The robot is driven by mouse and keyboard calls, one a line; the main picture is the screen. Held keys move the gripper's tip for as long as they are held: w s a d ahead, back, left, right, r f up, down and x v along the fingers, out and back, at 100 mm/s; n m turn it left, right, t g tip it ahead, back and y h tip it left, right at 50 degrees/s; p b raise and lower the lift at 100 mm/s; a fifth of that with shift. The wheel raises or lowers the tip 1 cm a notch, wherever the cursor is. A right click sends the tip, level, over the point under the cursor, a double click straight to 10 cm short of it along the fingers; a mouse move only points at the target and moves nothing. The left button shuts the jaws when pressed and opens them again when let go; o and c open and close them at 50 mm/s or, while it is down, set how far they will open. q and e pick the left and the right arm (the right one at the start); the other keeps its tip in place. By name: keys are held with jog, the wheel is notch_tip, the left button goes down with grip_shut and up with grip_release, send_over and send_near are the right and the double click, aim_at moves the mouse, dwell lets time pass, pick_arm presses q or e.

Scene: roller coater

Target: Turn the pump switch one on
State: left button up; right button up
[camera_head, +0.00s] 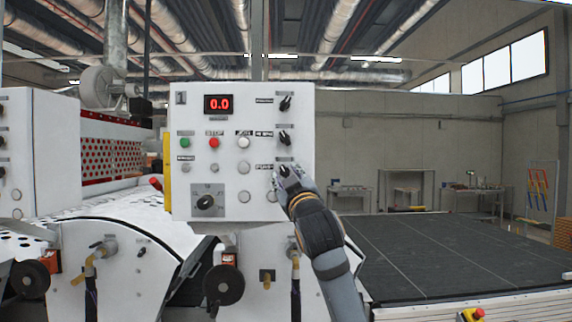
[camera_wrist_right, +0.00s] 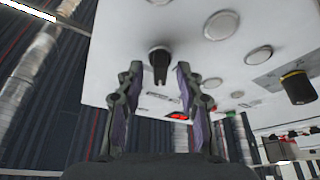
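The white control panel (camera_head: 240,120) carries black rotary switches in a column on its right side. The top switch (camera_head: 285,103) and the middle switch (camera_head: 284,137) are uncovered. In the right wrist view a black switch knob (camera_wrist_right: 159,62) stands between the two spread fingers of the right gripper (camera_wrist_right: 158,76), with a gap on each side. The fingers hold nothing. My left gripper is not in view.
The panel also has a red digital display (camera_head: 218,104) reading 0.0, a red button (camera_head: 214,142), a green button (camera_head: 185,142) and a large dial (camera_head: 207,202). A dark conveyor bed (camera_head: 450,255) lies to the right. Hand wheels (camera_head: 223,285) sit below the panel.

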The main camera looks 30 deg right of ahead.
jog(key=shift+w+d+r, duration=0.1)
jog(key=shift+w+d, duration=0.1)
jog(key=shift+w, duration=0.25)
jog(key=shift+a, duration=0.1)
jog(key=shift+c, duration=0.7)
grip_shut()
